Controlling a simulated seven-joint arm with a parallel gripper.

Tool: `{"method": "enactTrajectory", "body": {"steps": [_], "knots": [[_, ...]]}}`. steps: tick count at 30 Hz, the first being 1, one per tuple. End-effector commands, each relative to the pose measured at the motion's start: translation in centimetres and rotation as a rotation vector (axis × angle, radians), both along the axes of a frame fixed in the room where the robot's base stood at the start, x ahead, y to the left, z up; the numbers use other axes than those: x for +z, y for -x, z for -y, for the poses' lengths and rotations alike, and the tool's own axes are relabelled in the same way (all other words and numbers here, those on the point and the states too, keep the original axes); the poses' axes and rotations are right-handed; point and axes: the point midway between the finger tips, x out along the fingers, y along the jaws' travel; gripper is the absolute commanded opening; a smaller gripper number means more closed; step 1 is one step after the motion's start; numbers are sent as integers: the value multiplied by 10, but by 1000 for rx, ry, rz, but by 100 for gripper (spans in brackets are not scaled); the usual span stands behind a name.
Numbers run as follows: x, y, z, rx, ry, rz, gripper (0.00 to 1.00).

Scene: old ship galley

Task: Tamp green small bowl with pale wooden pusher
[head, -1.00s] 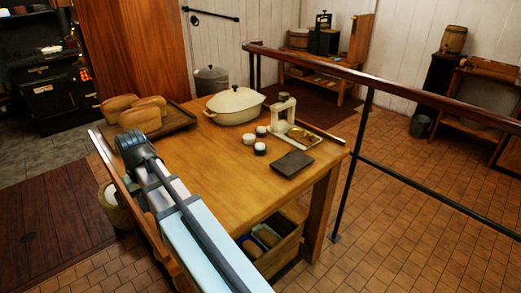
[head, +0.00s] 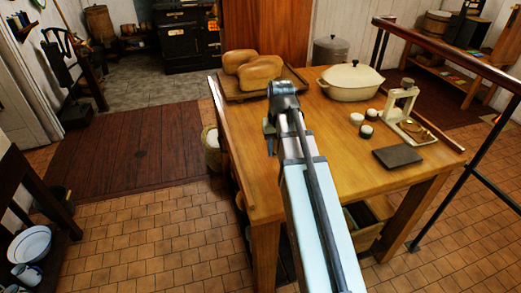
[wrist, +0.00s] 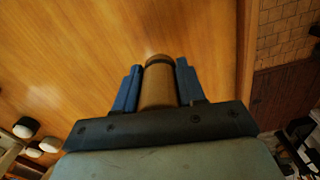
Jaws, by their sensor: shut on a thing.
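In the wrist view my gripper (wrist: 156,78), with blue fingers, is shut on a brown wooden cylinder with a dark band near its end, which looks like the wooden pusher (wrist: 158,88). It is over the bare left part of the wooden table (head: 305,130). In the head view my arm hides the fingers and the pusher. Several small pale and dark bowls (head: 366,131) stand to the right on the table, apart from my gripper. They also show at the lower left of the wrist view (wrist: 26,128). I cannot tell which bowl is green.
A tray (head: 232,95) of loaves (head: 260,73) lies at the table's back left. A lidded cream pot (head: 351,82), a white press-like stand (head: 400,105) and a dark slab (head: 397,156) stand to the right. A railing (head: 440,52) runs past the table's right side.

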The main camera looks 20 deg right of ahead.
Motion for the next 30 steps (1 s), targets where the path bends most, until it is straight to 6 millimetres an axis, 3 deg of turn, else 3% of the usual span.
{"method": "enactTrajectory", "body": {"steps": [1,17,30], "knots": [[0,0,17,-29,0,-1,3],[9,-3,182,-283,-3,-9,3],[27,-17,350,-495,-6,-13,3]]}}
